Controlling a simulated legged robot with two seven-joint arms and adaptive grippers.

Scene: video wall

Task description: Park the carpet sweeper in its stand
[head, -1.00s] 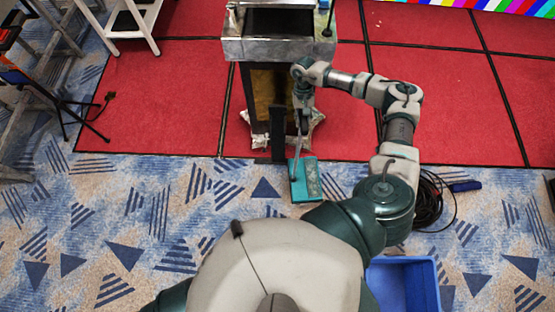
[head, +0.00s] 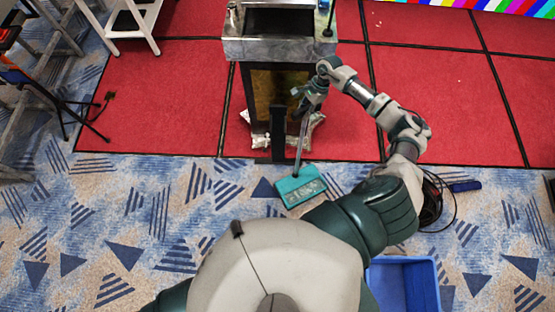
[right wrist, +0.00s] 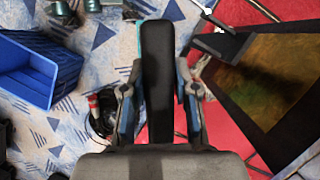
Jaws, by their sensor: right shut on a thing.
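The carpet sweeper has a flat teal head (head: 300,187) low over or on the patterned carpet; I cannot tell which. Its thin grey handle (head: 302,145) rises to my right gripper (head: 303,100). In the right wrist view my right gripper (right wrist: 157,95) is shut around the sweeper's black grip (right wrist: 157,50). A narrow dark upright post (head: 277,135), which looks like the stand, is just left of the handle, in front of the metal-topped cabinet. The sweeper is beside the post, with a gap at the head. My left gripper is out of view.
The metal-topped cabinet (head: 278,47) stands on red carpet, with crumpled silver material (head: 314,122) at its foot. A blue crate (head: 405,262) and a dark cable coil (head: 432,205) lie to the right. A tripod (head: 65,105) stands at left. Patterned carpet left of the sweeper is clear.

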